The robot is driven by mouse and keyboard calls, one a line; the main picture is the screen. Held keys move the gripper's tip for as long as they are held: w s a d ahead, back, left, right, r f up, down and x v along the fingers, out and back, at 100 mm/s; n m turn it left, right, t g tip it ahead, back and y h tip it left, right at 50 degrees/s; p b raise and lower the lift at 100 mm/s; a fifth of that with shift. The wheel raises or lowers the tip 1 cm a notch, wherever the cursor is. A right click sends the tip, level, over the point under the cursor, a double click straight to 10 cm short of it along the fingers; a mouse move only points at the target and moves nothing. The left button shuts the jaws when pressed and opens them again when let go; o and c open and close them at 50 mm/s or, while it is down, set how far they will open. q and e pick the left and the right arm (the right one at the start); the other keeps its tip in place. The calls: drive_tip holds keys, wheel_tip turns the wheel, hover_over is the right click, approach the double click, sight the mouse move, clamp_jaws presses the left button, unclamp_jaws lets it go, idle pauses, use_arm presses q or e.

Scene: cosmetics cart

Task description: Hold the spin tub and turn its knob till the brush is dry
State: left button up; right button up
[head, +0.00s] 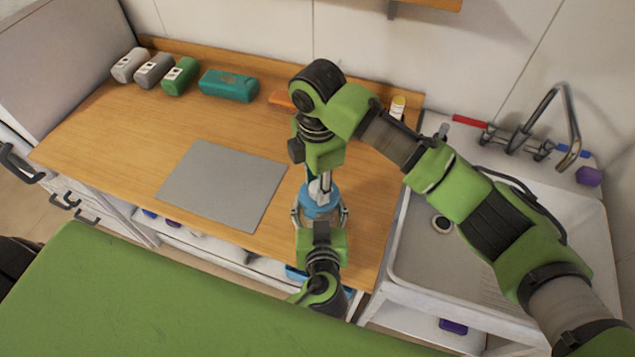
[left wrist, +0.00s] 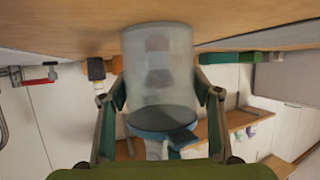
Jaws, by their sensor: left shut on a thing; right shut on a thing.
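The spin tub stands near the counter's front edge, its blue lid (head: 320,203) showing between my two grippers. In the left wrist view the tub (left wrist: 160,85) is a translucent grey cylinder, upside down in the picture, with the blue lid (left wrist: 160,132) at the bottom. My left gripper (head: 320,214) is shut on the tub, one finger on each side. My right gripper (head: 320,182) comes down from above and is shut on the knob on the lid; the knob is mostly hidden. Blurred dark shapes show through the tub wall; I cannot tell whether they are the brush.
A grey mat (head: 222,185) lies left of the tub. Several bottles and a teal case (head: 229,85) stand along the back. A sink (head: 500,235) with a tap (head: 548,115) is at the right. The middle left of the counter (head: 130,125) is clear.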

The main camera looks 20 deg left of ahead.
drive_tip(key=shift+w, duration=0.1)
drive_tip(key=o, duration=1.1)
wheel_tip(320, 180, up, 12)
drive_tip(key=shift+r, duration=0.1)
